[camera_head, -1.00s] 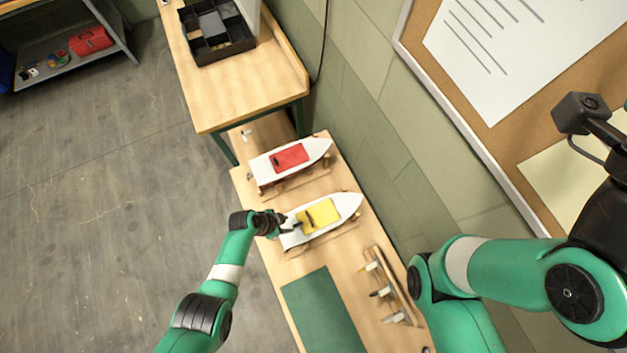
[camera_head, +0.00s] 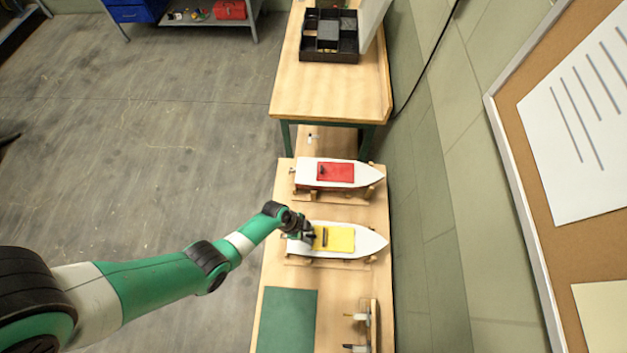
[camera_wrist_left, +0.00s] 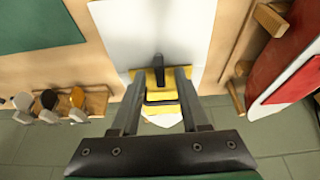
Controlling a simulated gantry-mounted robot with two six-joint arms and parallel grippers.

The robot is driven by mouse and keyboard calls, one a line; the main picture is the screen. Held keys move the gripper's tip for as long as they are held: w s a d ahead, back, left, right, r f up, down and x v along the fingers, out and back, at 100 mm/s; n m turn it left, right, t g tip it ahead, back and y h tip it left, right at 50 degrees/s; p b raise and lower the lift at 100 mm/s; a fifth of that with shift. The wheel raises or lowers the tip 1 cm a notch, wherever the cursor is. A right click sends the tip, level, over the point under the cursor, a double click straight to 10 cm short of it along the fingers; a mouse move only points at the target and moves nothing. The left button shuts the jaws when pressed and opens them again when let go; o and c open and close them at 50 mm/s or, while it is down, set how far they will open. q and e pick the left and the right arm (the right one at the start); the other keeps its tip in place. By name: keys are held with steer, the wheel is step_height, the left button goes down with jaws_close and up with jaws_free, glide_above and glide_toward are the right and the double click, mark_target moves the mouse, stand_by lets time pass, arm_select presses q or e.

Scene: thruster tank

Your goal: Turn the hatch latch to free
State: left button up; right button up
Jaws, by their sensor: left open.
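A white boat (camera_head: 365,241) with a yellow hatch (camera_head: 342,239) lies on the bench. A thin dark latch bar (camera_head: 324,237) shows on the hatch's left part. My left gripper (camera_head: 309,233) is over the hatch's left edge. In the left wrist view, my left gripper (camera_wrist_left: 160,73) is open, with its two fingers either side of a dark latch piece (camera_wrist_left: 158,63) over the yellow hatch (camera_wrist_left: 161,81). I cannot tell whether the fingers touch it. The latch's lower part is hard to make out. My right gripper is out of view.
A second white boat with a red hatch (camera_head: 336,172) stands just behind. A green mat (camera_head: 287,318) and a wooden rack (camera_head: 373,325) with small parts are at the front. A black divided tray (camera_head: 330,53) sits on the far table. The wall is close on the right.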

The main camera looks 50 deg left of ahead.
arm_select(q)
steer(key=shift+c, duration=0.2)
jaws_close()
